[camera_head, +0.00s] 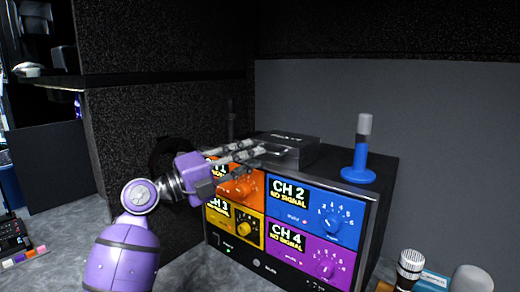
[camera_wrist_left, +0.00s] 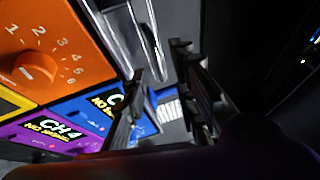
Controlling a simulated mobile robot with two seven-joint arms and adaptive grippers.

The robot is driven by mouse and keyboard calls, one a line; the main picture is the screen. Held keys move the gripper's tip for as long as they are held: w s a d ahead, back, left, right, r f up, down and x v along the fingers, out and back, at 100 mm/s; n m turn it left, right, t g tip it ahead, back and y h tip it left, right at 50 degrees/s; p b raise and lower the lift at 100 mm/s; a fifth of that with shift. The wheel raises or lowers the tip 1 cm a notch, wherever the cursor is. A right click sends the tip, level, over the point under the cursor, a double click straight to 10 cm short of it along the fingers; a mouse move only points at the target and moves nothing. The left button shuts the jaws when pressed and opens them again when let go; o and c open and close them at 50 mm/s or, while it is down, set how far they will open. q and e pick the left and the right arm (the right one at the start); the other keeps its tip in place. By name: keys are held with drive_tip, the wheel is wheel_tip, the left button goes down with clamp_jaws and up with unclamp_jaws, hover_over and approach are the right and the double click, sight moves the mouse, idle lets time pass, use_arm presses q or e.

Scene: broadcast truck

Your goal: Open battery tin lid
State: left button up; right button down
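A dark, flat battery tin (camera_head: 294,151) lies on top of the four-channel unit, with pale lettering on its far part; its lid looks shut. My left gripper (camera_head: 252,152) comes in from the left above the unit's front top edge, its fingertips at the tin's near left side. I cannot tell whether they touch it. In the left wrist view the two dark fingers (camera_wrist_left: 168,88) stand apart with nothing seen between them, and a shiny grey metal surface (camera_wrist_left: 128,32), probably the tin, lies beyond them. My right gripper is not in view.
The unit has orange, yellow, blue (camera_head: 315,208) and purple panels with knobs. A blue-based stick with a grey top (camera_head: 362,150) stands at its right on top. A microphone (camera_head: 409,265) and a grey rounded thing (camera_head: 471,280) are at lower right. A dark speckled wall (camera_head: 130,130) stands behind my arm.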

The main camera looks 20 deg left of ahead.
sight(282, 144)
use_arm(q)
drive_tip(key=x, duration=0.3)
drive_tip(key=shift+w+d+p, duration=0.1)
drive_tip(key=shift+d+p, duration=0.1)
drive_tip(key=shift+p, duration=0.2)
drive_tip(key=shift+c, duration=0.5)
clamp_jaws()
